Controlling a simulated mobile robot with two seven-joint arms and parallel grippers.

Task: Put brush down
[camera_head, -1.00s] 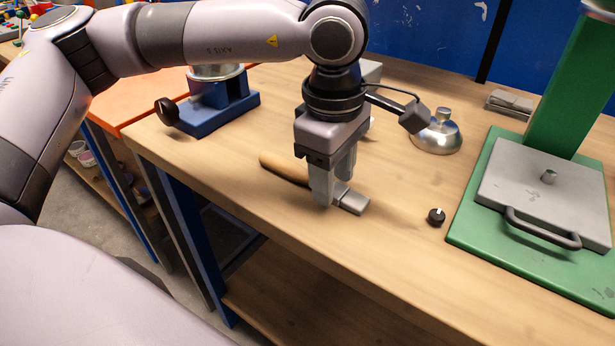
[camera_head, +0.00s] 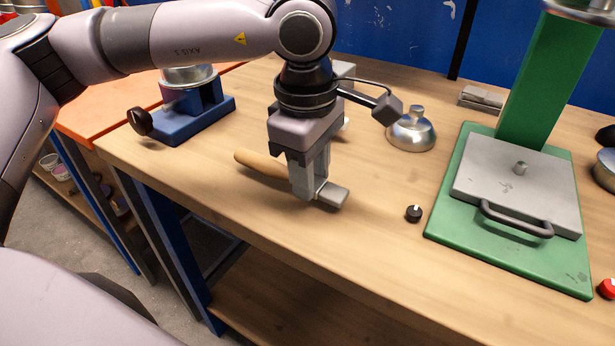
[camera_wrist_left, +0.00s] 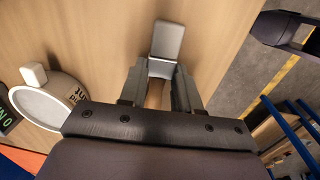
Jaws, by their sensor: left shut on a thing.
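The brush lies across the wooden tabletop near its front edge, with a light wooden handle (camera_head: 260,163) pointing left and a grey head (camera_head: 334,195) to the right. My left gripper (camera_head: 308,192) points down and is shut on the brush between handle and head. In the left wrist view, the grey head (camera_wrist_left: 168,42) sticks out beyond the fingers (camera_wrist_left: 158,88), with part of the handle between them. The brush is at or very close to the table; I cannot tell whether it bears fully on it. My right gripper is out of view.
A blue stand (camera_head: 195,115) with a black knob is behind left. A silver domed weight (camera_head: 411,130) stands behind right. A small black knob (camera_head: 414,213) and a green press base (camera_head: 440,228) are to the right. The wooden table (camera_head: 375,240) is bare around the brush.

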